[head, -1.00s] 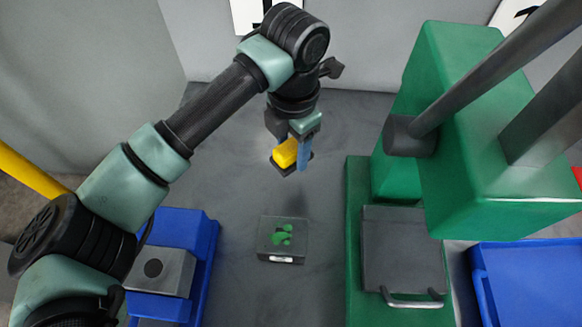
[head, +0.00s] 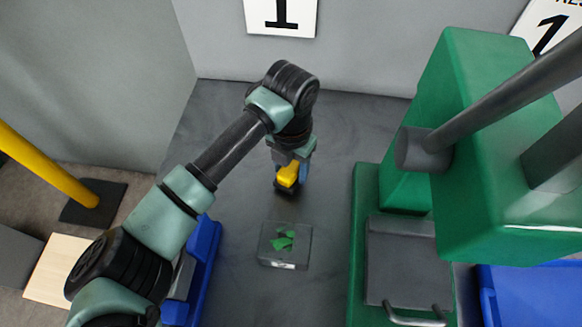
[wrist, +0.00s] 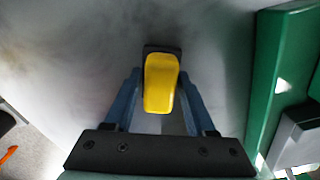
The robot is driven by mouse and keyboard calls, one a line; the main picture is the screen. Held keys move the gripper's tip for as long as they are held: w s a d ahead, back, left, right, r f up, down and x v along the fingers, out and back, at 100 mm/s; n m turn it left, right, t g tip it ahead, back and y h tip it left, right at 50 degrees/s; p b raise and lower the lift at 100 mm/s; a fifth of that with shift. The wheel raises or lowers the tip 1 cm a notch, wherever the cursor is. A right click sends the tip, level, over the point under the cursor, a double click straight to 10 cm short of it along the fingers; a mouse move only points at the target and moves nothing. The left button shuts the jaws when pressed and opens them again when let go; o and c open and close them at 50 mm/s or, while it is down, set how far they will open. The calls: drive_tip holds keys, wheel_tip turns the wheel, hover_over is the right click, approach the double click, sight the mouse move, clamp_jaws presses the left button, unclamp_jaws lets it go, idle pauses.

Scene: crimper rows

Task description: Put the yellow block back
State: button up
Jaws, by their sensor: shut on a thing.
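The yellow block (head: 287,174) is in my gripper (head: 291,178), near the middle of the grey worktop in the head view. In the wrist view the yellow block (wrist: 160,82) stands between the two blue fingers of my gripper (wrist: 160,78), which is shut on it. A dark base piece shows at the block's far end. The gripper partly hides the block in the head view. I cannot tell whether the dark piece touches the worktop.
A clear box (head: 284,259) with green pieces lies in front of the block. A green press (head: 480,150) with a grey handled plate (head: 400,262) stands right. Blue bins (head: 204,262) (head: 530,300) flank the worktop. A sign (head: 281,16) marked 1 hangs on the back wall.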

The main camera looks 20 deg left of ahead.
sight(291, 166)
drive_tip(key=shift+f, duration=0.4)
drive_tip(key=shift+f, duration=0.2)
drive_tip(key=o, duration=1.3)
wheel_tip(291, 166, up, 12)
drive_tip(key=shift+r+b, duration=0.25)
drive_tip(key=shift+b, duration=0.5)
